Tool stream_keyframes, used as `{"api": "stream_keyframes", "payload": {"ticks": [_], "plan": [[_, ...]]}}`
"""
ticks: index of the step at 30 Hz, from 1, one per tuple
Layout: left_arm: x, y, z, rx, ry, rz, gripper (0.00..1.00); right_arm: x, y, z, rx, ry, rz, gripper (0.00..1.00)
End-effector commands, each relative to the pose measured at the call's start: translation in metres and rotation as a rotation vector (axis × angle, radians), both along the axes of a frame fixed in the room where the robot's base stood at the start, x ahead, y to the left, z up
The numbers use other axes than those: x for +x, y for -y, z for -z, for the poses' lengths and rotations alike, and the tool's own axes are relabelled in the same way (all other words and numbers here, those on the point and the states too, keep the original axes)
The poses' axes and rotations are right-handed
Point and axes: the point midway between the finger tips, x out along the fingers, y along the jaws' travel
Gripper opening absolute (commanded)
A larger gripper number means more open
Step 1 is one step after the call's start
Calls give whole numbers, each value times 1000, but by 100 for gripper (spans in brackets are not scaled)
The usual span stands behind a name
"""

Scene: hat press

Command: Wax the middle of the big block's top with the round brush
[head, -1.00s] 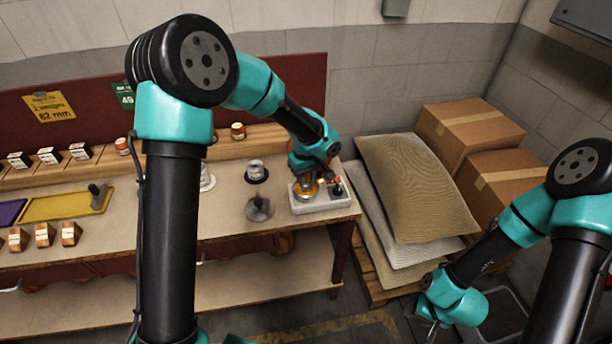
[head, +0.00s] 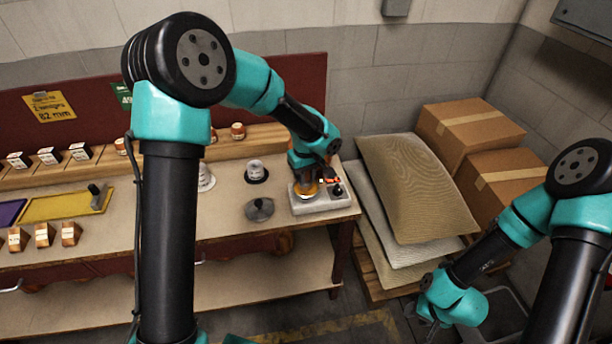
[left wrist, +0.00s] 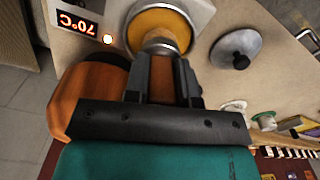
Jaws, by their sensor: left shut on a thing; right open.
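My left gripper (head: 312,178) is above the grey heater at the right end of the bench. In the left wrist view its fingers (left wrist: 163,72) are shut on the brown handle (left wrist: 162,90) of the round brush. The handle points down to the pot of amber wax (left wrist: 160,20); I cannot tell whether the bristles touch the wax. An orange-brown wooden piece (left wrist: 80,97) shows beside the fingers; its identity is unclear. My right gripper (head: 432,322) is open and empty, low at the right. I cannot make out the big block for sure; my left arm hides part of the bench.
The heater (head: 322,205) has a lit display (left wrist: 77,22) reading 70°C. A grey lid (head: 259,209) with a black knob lies left of it. Sacks (head: 405,190) and cartons (head: 470,125) stand right of the bench.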

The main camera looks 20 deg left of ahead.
Motion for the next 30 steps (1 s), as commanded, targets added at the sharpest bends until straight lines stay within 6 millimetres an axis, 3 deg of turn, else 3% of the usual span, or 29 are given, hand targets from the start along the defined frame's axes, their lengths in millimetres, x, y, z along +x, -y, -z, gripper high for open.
{"api": "stream_keyframes", "payload": {"ticks": [30], "plan": [[1,0,-61,-1,3,0,0,0,0,0,0,0,0,43]]}}
